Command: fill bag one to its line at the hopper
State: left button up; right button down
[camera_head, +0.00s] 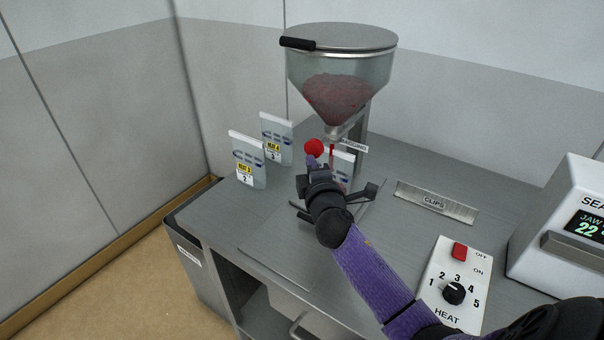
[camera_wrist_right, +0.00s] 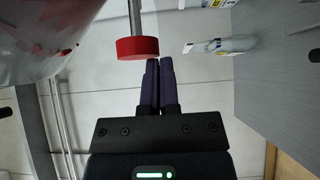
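The hopper (camera_head: 345,85) is a clear cone with a grey lid, partly filled with dark red material. A red knob (camera_head: 314,148) sits at the front of its spout; in the right wrist view the knob (camera_wrist_right: 137,47) is on a grey rod. A thin red streak shows below the spout, over a white and clear bag (camera_head: 344,162), likely bag one. My right gripper hides much of this bag, and its fill line cannot be made out. My right gripper (camera_head: 312,162) is shut, its fingertips (camera_wrist_right: 158,62) close against or beside the knob. My left gripper is out of view.
Two labelled bags, 2 (camera_head: 248,165) and 3 (camera_head: 277,135), stand left of the hopper. A clips tray (camera_head: 436,205), a heat control panel (camera_head: 457,280) and a sealer (camera_head: 570,235) are on the right. A grey bin (camera_head: 195,265) hangs at the left table edge.

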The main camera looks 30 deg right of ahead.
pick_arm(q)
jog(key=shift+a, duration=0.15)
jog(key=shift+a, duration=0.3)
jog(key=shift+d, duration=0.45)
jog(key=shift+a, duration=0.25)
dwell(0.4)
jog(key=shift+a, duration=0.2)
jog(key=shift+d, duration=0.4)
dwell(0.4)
